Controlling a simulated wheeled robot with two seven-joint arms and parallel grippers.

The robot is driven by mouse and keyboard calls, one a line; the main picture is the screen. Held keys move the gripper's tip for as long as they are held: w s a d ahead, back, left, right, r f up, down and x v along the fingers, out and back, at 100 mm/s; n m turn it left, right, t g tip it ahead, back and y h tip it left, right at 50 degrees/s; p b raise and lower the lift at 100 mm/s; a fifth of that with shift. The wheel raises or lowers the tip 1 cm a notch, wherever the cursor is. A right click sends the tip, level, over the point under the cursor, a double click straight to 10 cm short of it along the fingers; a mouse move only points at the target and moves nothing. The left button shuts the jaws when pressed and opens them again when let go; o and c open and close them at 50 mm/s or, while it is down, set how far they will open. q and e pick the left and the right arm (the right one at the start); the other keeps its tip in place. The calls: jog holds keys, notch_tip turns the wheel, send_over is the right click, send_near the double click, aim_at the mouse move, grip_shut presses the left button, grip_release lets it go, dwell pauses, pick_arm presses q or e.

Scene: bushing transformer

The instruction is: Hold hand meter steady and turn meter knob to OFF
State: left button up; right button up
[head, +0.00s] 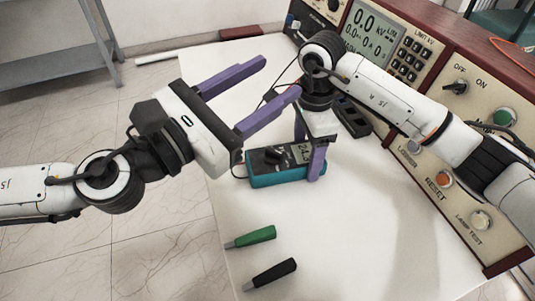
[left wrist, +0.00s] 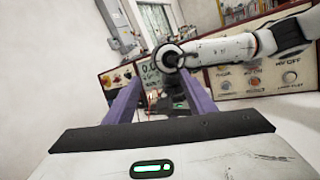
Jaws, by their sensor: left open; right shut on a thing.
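The hand meter (head: 262,179) is a teal-cased meter with a dark face, lying on the white table in the head view. Its dark knob (head: 272,155) shows on the left part of the face, beside a small grey display (head: 304,153). My right gripper (head: 318,165) points down and is shut on the display end of the meter. My left gripper (head: 280,85) is open and empty, with its purple fingers above and behind the meter. The left wrist view shows its two fingers (left wrist: 160,97) apart, with my right arm beyond them. The meter is not clear in that view.
A large control panel (head: 425,75) with a display, keypad and buttons stands along the right side. The front middle of the table is otherwise clear.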

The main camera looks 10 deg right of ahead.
aim_at(273, 153)
pick_arm(q)
jog(key=s+a+f+n+y, duration=0.3)
jog(key=f, duration=0.4)
jog(key=s+a+f+n+y, duration=0.3)
jog(key=f+y, duration=0.1)
jog(key=f, duration=0.2)
jog(key=shift+g, duration=0.3)
jog(key=x, duration=1.1)
jog(key=shift+d+f, duration=0.15)
jog(key=shift+f, duration=0.25)
jog(key=c, duration=1)
jog(key=shift+c, duration=0.2)
